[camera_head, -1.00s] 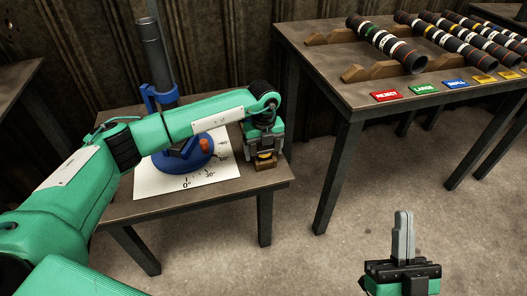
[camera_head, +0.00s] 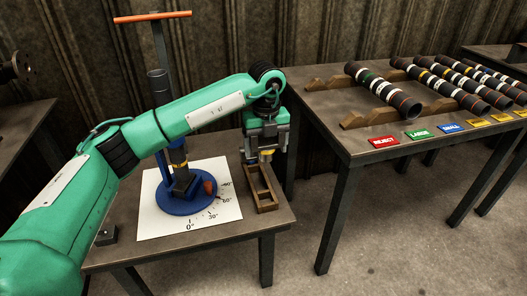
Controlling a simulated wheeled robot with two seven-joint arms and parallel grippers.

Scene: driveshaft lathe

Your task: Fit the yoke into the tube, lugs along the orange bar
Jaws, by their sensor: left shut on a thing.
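The dark grey tube (camera_head: 158,88) stands upright in the blue stand (camera_head: 172,205) on a white angle sheet. The orange bar (camera_head: 152,17) lies level on a thin post behind and above the tube. My left gripper (camera_head: 267,151) is shut on a small part with a yellow band, which I take for the yoke (camera_head: 267,157). It is over the far end of the wooden rack (camera_head: 262,206); its lugs are hidden or too small to tell. My left forearm crosses in front of the tube and hides its middle. My right gripper is out of view.
The right table (camera_head: 345,145) carries banded shafts on wooden cradles and coloured labels. A small black block (camera_head: 106,235) sits at the near left table corner.

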